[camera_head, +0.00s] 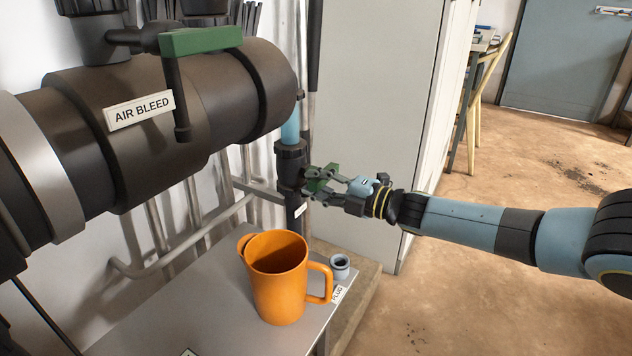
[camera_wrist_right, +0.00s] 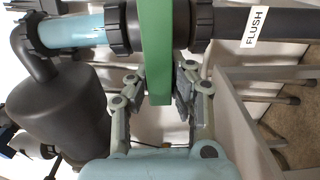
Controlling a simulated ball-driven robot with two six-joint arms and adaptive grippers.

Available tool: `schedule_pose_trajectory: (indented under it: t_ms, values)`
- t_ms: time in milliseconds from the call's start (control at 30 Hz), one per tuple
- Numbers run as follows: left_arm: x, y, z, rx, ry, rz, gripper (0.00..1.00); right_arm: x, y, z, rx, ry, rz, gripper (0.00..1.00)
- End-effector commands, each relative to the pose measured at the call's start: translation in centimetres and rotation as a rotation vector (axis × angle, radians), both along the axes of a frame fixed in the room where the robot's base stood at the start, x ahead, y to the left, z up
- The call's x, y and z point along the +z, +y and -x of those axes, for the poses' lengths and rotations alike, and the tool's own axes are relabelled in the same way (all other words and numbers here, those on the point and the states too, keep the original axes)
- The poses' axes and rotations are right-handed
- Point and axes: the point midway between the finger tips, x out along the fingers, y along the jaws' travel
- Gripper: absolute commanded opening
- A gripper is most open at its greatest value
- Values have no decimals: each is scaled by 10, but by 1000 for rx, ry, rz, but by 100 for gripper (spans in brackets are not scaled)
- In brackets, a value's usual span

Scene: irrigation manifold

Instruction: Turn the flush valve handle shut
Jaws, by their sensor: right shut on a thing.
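The flush valve handle is a green lever on a dark vertical pipe, below a short light-blue pipe section. In the head view the handle (camera_head: 321,176) sticks out from the valve body (camera_head: 290,167) toward my right gripper (camera_head: 318,186). The right gripper is shut on the handle. In the right wrist view the green handle (camera_wrist_right: 157,50) runs between the two fingers of the gripper (camera_wrist_right: 160,95). The FLUSH label (camera_wrist_right: 255,26) is on the dark pipe beside the valve. My left gripper is not in view.
A thick dark pipe with an AIR BLEED label (camera_head: 139,110) and another green handle (camera_head: 201,41) fills the upper left. An orange jug (camera_head: 279,280) and a small grey plug (camera_head: 340,266) stand on the grey shelf (camera_head: 215,318) below. Open floor lies right.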

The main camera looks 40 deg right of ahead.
Motion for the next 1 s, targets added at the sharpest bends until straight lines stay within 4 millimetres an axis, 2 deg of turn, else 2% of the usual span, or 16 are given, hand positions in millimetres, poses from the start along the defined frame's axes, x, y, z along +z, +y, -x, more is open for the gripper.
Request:
schedule_pose_trajectory:
  t_ms: [33, 567, 600, 767, 1000]
  values:
    - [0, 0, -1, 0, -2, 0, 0, -2, -7, -1, -14, 8, 13, 0]
    - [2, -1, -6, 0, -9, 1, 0, 0, -7, -2, -14, -1, 33, 0]
    - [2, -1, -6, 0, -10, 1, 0, 0, -7, -2, -14, -2, 33, 22]
    - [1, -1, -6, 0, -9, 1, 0, 0, -7, -2, -14, -1, 32, 43]
    - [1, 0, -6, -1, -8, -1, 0, -1, -8, -1, -14, 1, 33, 44]
